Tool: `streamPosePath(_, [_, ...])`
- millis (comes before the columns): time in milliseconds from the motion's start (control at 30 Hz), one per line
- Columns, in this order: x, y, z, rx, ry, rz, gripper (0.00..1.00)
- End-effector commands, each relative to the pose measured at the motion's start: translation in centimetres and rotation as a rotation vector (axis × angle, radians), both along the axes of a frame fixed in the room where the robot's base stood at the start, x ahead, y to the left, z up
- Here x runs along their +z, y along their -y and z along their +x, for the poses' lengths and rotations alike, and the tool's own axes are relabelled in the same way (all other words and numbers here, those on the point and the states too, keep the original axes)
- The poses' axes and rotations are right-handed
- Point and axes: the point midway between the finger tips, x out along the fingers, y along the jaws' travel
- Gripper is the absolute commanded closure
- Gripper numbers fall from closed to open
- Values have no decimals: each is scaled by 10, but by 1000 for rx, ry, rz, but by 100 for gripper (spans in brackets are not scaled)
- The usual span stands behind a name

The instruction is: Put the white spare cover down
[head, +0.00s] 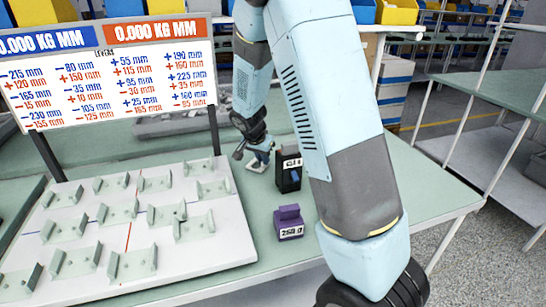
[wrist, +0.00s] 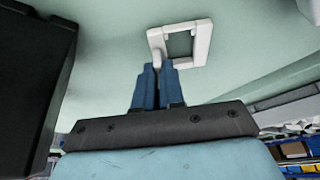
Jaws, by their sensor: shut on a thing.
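The white spare cover (wrist: 203,43) is a square white frame with an open middle. In the wrist view it is at the fingertips of my gripper (wrist: 158,70), whose blue fingers are closed on its near left corner. In the head view my gripper (head: 261,155) points down over the green bench, and the cover (head: 252,166) shows as a small pale piece under the fingers. It is at or close to the bench top; I cannot tell whether it touches.
A black box with a blue lever (head: 290,170) stands just right of my gripper. A purple labelled block (head: 289,223) sits nearer. A white board (head: 130,235) with several clips fills the left, below a sign of numbers (head: 110,75). Bare green bench (head: 245,192) lies between.

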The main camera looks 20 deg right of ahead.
Motion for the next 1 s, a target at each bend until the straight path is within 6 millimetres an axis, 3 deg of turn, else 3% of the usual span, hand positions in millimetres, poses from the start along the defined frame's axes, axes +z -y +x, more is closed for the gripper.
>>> streamPosePath(333, [-4, 0, 0, -1, 0, 0, 100])
streamPosePath(367, [-3, 0, 0, -1, 0, 0, 89])
streamPosePath(600, [-3, 0, 0, -1, 0, 0, 66])
streamPosePath(1000, [6, -3, -2, -1, 3, 1, 66])
